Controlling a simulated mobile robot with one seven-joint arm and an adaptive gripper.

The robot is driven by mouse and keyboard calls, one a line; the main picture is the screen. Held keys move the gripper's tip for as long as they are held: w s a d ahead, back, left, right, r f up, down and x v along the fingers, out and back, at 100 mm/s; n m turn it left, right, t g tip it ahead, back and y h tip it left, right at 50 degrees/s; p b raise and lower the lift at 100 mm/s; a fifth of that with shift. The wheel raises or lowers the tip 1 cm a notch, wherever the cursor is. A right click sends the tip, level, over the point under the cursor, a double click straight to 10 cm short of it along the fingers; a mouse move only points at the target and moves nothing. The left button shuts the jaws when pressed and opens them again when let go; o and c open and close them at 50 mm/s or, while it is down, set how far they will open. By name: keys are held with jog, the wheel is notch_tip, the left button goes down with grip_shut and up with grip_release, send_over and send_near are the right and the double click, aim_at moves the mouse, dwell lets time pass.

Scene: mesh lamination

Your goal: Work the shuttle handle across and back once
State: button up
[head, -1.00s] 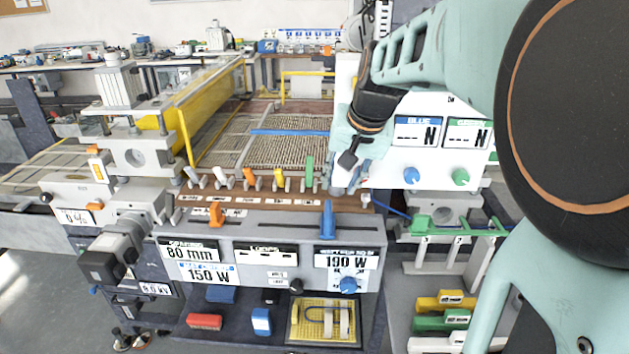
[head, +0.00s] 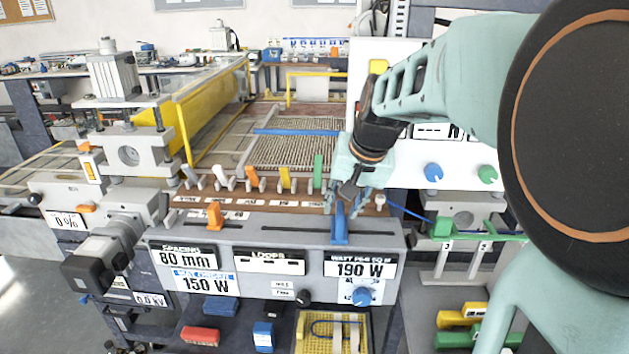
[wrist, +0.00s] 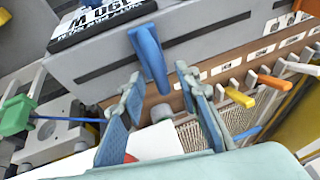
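A blue handle (head: 339,224) stands up from the right slot of the grey front panel. An orange handle (head: 214,215) stands in the left slot. No readable label shows which one is the shuttle handle. My gripper (head: 346,196) is just above and behind the blue handle in the head view, partly overlapping it. In the wrist view my gripper (wrist: 160,82) is open, with its two blue-padded fingers spread. The blue handle (wrist: 148,52) reaches down to the gap between the fingertips there. I cannot tell whether it touches either finger.
Several coloured levers, including a green one (head: 318,170) and a yellow one (head: 285,178), line the brown strip behind the panel. A white cabinet with knobs (head: 433,172) stands right of my gripper. A green bracket (head: 470,232) juts out at right. The woven mesh (head: 295,150) lies behind.

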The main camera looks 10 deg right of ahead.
jog(key=shift+c, duration=0.4)
grip_shut()
jog(key=d, duration=0.3)
jog(key=s+d+b, duration=0.1)
jog(key=d, duration=0.2)
jog(key=s+d, duration=0.1)
jog(key=d, duration=0.2)
jog(key=shift+d+b, duration=0.4)
jog(key=shift+o, duration=0.4)
grip_release()
jog(key=shift+d, duration=0.15)
